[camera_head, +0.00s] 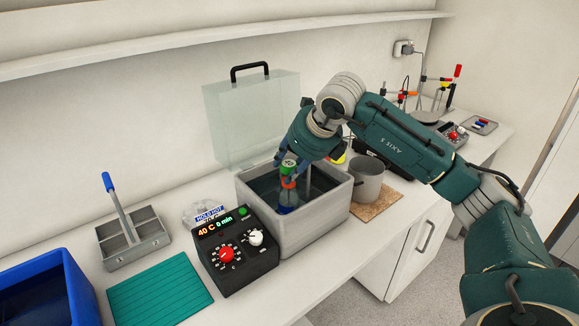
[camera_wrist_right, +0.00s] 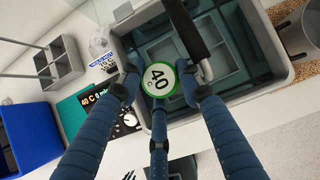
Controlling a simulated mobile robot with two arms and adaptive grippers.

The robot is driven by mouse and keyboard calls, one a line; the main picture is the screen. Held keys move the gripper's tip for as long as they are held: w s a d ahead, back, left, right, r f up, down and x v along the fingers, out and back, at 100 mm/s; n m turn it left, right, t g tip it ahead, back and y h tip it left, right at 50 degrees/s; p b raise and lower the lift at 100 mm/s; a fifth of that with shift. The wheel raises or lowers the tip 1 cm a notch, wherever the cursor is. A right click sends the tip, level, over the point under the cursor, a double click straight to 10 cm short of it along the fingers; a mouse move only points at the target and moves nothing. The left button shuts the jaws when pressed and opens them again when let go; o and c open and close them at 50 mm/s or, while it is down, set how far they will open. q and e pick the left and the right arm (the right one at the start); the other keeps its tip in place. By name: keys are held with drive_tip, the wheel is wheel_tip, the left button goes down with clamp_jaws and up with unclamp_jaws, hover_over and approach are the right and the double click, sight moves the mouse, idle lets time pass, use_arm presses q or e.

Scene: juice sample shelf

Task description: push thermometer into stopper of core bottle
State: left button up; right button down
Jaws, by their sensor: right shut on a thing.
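The thermometer (camera_head: 288,163) has a round green-rimmed head, marked 40 in the right wrist view (camera_wrist_right: 158,79). My right gripper (camera_head: 291,172) comes down from above over the water bath; its three fingers (camera_wrist_right: 160,86) are shut around the thermometer head. Just below it in the head view is an orange-red piece (camera_head: 288,183), perhaps the stopper, above a blue thing (camera_head: 286,208) in the bath, perhaps the core bottle. The fingers and head hide the stem, so I cannot tell how far it sits in the stopper. My left gripper is out of view.
A metal pot (camera_head: 367,182) is close on the right. A grey rack (camera_head: 131,238), teal mat (camera_head: 160,292) and blue bin (camera_head: 48,290) lie left.

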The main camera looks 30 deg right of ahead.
drive_tip(key=shift+s+a+f+b, duration=0.1)
drive_tip(key=shift+s+f+b, duration=0.1)
drive_tip(key=shift+f+b, duration=0.4)
drive_tip(key=c, duration=1.5)
unclamp_jaws()
drive_tip(key=shift+f, duration=0.1)
drive_tip(key=o, duration=0.4)
drive_tip(key=shift+w, duration=0.2)
drive_tip(key=shift+s+r, duration=0.1)
drive_tip(key=shift+r, duration=0.15)
drive_tip(key=v, duration=1.1)
drive_tip(key=shift+r, duration=0.2)
drive_tip(key=shift+s, duration=0.15)
